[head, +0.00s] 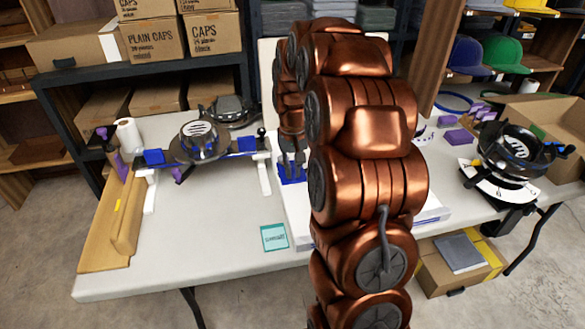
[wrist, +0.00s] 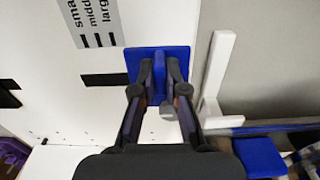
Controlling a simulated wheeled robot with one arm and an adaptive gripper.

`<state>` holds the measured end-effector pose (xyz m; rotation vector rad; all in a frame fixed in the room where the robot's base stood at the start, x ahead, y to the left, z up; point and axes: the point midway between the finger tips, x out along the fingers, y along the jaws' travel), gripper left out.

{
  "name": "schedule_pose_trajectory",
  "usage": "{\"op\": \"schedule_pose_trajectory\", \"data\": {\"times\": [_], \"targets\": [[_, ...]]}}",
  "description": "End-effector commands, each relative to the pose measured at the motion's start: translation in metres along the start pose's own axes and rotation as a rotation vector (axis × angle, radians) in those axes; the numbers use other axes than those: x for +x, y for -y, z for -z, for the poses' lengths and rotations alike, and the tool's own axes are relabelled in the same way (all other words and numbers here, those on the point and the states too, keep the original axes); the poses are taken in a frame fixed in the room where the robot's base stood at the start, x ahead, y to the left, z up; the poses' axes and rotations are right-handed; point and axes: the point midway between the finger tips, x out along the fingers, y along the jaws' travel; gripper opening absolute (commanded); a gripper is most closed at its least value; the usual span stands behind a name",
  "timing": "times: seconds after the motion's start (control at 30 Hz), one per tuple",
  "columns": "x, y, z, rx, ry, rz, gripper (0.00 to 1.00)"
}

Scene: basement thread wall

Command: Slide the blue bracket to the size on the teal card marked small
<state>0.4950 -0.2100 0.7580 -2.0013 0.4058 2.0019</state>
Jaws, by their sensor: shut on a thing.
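The blue bracket (wrist: 134,64) lies against a white board (wrist: 200,10) in the wrist view. My gripper (wrist: 160,78) is shut on the bracket's raised middle part. The label (wrist: 93,18) on the board reads "small", "middle" and "large", the last letters cut off, with black marks under the words. In the head view the blue bracket (head: 292,174) shows just left of my arm, with my gripper (head: 290,160) above it. The teal card (head: 274,237) lies on the table's front part; its writing is too small to read surely.
A hoop device with a blue bar (head: 202,145) stands left of my gripper. A white L-shaped piece (wrist: 216,70) is close beside the bracket. A round black machine (head: 518,150) stands at the right. The table's front left (head: 190,240) is clear.

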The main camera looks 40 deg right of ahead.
Motion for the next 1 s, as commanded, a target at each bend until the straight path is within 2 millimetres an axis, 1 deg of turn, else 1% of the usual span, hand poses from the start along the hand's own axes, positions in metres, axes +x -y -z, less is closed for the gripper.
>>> {"op": "schedule_pose_trajectory", "data": {"times": [0.07,0.17,0.3,0.4,0.67,0.7,0.9,0.93,1.0], "targets": [[0.000,-0.001,0.000,0.000,0.000,0.000,0.00],[0.000,-0.007,0.001,0.002,-0.001,0.001,0.00],[-0.001,-0.029,0.001,0.004,-0.001,0.000,0.00],[-0.001,-0.042,0.001,0.003,-0.002,0.000,0.00],[-0.001,-0.043,0.001,0.000,-0.002,-0.001,0.00],[-0.001,-0.043,0.001,0.000,-0.002,-0.001,0.15],[0.000,-0.042,0.000,0.000,-0.001,0.000,0.36],[0.000,-0.042,0.000,0.000,-0.001,0.000,0.38],[0.000,-0.042,0.000,0.000,-0.001,0.000,0.38]]}}
